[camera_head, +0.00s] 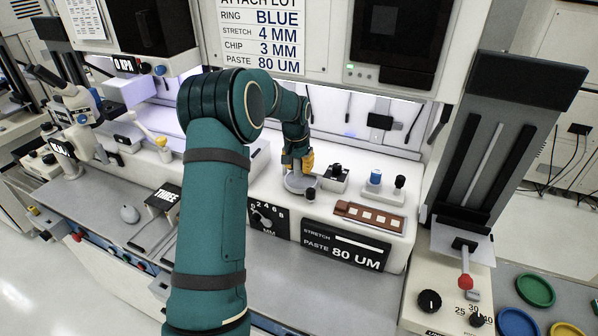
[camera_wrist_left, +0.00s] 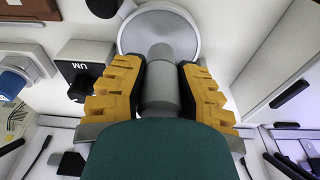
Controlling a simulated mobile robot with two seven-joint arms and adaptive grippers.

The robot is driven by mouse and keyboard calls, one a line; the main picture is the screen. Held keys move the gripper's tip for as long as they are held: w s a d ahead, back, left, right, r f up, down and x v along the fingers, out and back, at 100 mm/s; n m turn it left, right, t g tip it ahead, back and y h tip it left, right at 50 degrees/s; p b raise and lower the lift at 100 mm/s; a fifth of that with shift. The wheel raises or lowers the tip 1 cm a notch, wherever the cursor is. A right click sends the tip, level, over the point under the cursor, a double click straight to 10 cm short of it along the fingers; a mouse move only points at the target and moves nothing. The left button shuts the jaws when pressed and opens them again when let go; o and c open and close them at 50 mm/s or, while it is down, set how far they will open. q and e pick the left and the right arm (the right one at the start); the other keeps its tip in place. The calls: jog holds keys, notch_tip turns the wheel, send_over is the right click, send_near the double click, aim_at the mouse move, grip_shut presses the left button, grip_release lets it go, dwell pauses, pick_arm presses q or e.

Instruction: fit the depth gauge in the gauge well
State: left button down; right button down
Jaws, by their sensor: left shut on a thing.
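My left gripper (camera_head: 297,162) points down over the white machine deck. In the left wrist view its yellow fingers (camera_wrist_left: 160,88) are shut on the sides of a grey cylinder, likely the depth gauge (camera_wrist_left: 160,92). A narrower grey neck continues from it towards a round light-grey disc (camera_wrist_left: 160,34). The disc (camera_head: 297,184) also shows below the fingers in the head view. I cannot tell whether it is part of the held thing or a seat under it. I cannot make out the opening of the gauge well. My right gripper is not in view.
A small dark-fronted box with a black knob (camera_head: 336,171) stands just right of the gripper. Blue and black knobs (camera_head: 375,177) sit farther right, behind a brown strip (camera_head: 369,217). A dark slotted column (camera_head: 492,140) rises at the right. The grey bench (camera_head: 330,290) in front is clear.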

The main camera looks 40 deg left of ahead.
pick_arm(q)
notch_tip(320, 180, down, 2)
jog(key=shift+w+f, duration=0.1)
jog(key=shift+f, duration=0.15)
jog(key=shift+f, duration=0.15)
jog(key=c, duration=0.8)
grip_release()
jog(key=r, duration=0.4)
jog(key=s+r, duration=0.1)
jog(key=r, duration=0.4)
jog(key=s+d+r, duration=0.1)
jog(key=r, duration=0.3)
jog(key=shift+s+r, duration=0.25)
jog(key=shift+r, duration=0.05)
